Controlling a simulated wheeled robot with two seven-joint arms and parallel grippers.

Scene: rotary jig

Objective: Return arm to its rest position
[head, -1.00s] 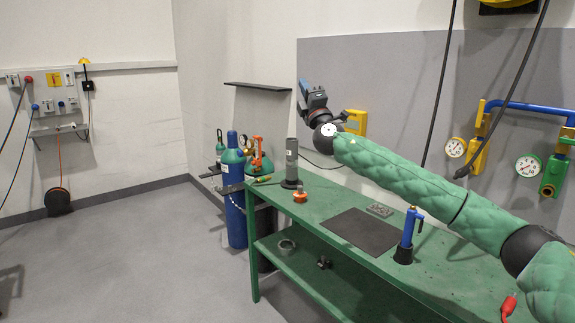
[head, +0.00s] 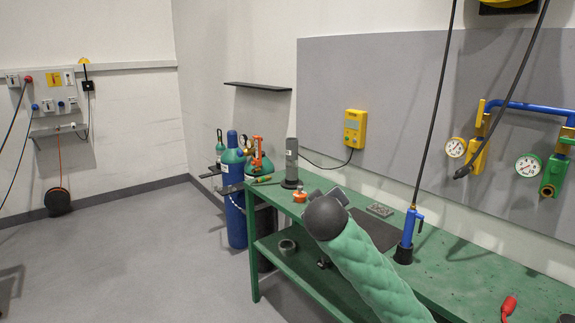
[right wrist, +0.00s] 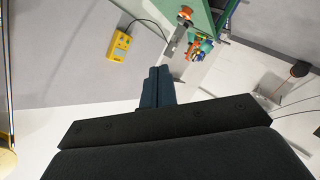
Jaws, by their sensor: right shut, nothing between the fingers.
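My right arm, in a green quilted sleeve, comes up from the bottom of the head view. It ends in a dark ball-shaped wrist in front of the green workbench (head: 460,265). My right gripper (right wrist: 157,75) shows in the right wrist view, its blue-grey fingers together with nothing between them. In the head view the gripper is mostly hidden behind the wrist. My left gripper is in neither view.
The bench carries a grey cylinder (head: 291,160), a dark mat (head: 375,232), a blue torch (head: 409,232) and a red-handled item (head: 508,306). A yellow detector (head: 355,128) hangs on the wall panel. Blue gas bottles (head: 235,205) stand left of the bench. The left floor is clear.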

